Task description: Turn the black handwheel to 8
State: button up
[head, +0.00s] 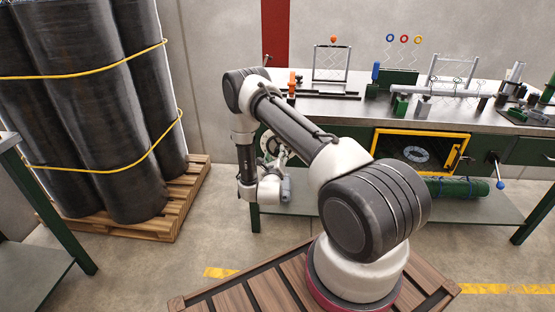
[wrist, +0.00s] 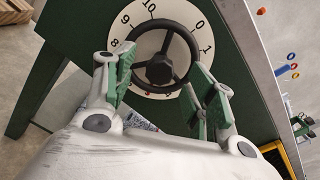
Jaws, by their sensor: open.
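The black handwheel (wrist: 160,58), with three spokes and a round hub, sits in front of a white number dial (wrist: 122,32) on a green panel. In the wrist view 8, 9, 10, 0 and 1 are legible on the dial; lower numbers are mostly hidden. A small red mark shows at the dial's lower edge. My gripper (wrist: 163,72) is open, its green-padded fingers on either side of the wheel; I cannot tell whether they touch it. In the head view my arm hides most of the wheel, and only part of the dial (head: 268,143) shows.
The dial is on the front of a steel-topped workbench (head: 340,112) carrying fixtures. A yellow-framed window (head: 420,150) and a blue-knobbed crank (head: 497,172) are to the right. Strapped black rolls (head: 95,110) stand on a pallet at left. Floor is clear between pallet and bench.

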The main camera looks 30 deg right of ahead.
aim_at(278, 152)
jog(key=shift+s+d+f, duration=0.1)
jog(key=shift+s+f, duration=0.3)
jog(key=m, duration=1.8)
jog(key=shift+x, duration=2)
